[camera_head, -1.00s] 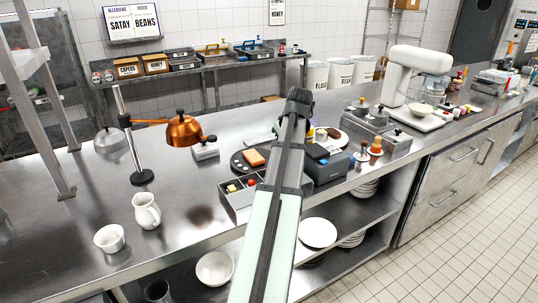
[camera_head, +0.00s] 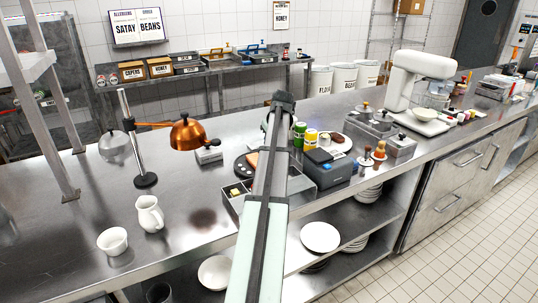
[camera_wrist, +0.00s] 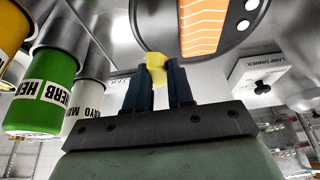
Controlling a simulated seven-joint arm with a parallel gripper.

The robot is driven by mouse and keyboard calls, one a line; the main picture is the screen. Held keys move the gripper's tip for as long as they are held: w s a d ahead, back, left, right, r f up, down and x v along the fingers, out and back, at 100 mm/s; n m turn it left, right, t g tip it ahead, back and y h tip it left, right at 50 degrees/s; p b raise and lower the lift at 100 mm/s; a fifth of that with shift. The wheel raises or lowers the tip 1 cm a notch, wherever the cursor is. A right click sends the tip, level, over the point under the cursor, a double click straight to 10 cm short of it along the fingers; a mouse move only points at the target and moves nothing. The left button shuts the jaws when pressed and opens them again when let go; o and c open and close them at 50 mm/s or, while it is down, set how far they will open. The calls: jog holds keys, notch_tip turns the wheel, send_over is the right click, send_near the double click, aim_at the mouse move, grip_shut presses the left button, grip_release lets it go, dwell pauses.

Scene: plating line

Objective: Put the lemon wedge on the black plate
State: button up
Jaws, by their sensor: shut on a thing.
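My gripper (camera_wrist: 162,76) is shut on a yellow lemon wedge (camera_wrist: 156,66), which sits between the fingertips in the wrist view. The black plate (camera_wrist: 233,36) is at the top of the wrist view, beyond the fingertips, with an orange, white-striped fillet (camera_wrist: 203,24) and white dots on it. I cannot tell how high the wedge is above the counter. In the head view the plate (camera_head: 240,168) is partly covered by my arm, and my gripper and the held wedge are hidden behind it.
A divided tray (camera_head: 228,206) with a yellow piece lies in front of the plate. Green (camera_wrist: 45,90) and yellow bottles stand close by on the left in the wrist view. A lamp dimmer box (camera_wrist: 262,80) is on the right. A copper heat lamp (camera_head: 187,134) hangs left of the plate.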

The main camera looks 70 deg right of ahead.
jog(key=shift+f, duration=2.9)
jog(key=shift+f, duration=0.1)
jog(key=o, duration=0.5)
jog(key=shift+c, duration=0.2)
jog(key=v, duration=1.2)
